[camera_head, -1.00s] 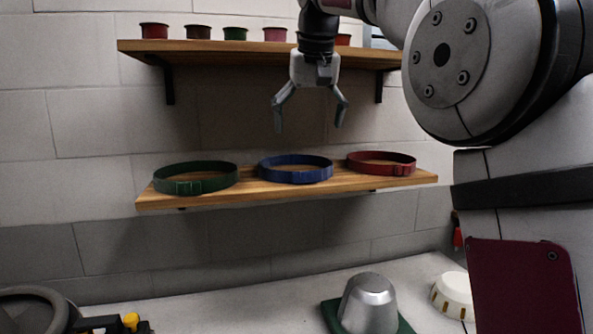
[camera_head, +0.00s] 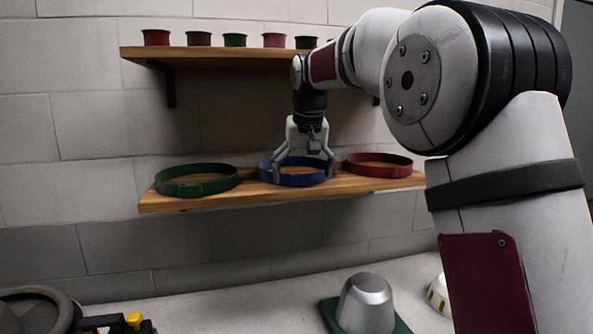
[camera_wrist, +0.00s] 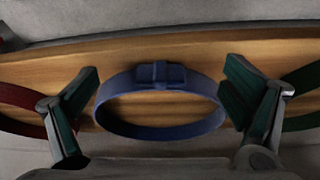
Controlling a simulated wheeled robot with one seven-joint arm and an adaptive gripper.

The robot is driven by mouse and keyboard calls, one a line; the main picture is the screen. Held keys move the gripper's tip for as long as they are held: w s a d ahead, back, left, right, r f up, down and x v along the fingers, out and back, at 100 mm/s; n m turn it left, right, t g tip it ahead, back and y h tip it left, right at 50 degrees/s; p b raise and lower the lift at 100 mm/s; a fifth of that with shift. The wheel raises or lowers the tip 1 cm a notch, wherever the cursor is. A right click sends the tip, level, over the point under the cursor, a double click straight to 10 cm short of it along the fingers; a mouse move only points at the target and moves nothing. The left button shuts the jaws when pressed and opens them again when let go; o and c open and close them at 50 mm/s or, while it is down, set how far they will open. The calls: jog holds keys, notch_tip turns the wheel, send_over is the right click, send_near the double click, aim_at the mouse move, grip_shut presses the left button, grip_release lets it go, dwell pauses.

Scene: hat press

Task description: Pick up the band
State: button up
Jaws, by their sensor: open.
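Three bands lie in a row on the lower wooden shelf: a green band (camera_head: 197,188) at the left, a blue band (camera_head: 293,179) in the middle and a red band (camera_head: 380,173) at the right. The task does not say which band. My gripper (camera_head: 304,177) is open and points down at the blue band, its fingers at either side of it. In the wrist view the blue band (camera_wrist: 160,130) lies between my open fingers (camera_wrist: 163,105), with a gap at the left finger and little gap at the right one. Nothing is held.
The lower shelf (camera_head: 240,200) is fixed to a block wall. Above it, an upper shelf (camera_head: 210,54) carries several small coloured pots and overhangs near my arm. Below, a silver hat form (camera_head: 366,304) stands on a green base on the pale counter (camera_head: 260,306).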

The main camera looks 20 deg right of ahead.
jog(key=shift+w+f, duration=0.25)
jog(key=shift+f, duration=0.35)
jog(key=c, duration=1.7)
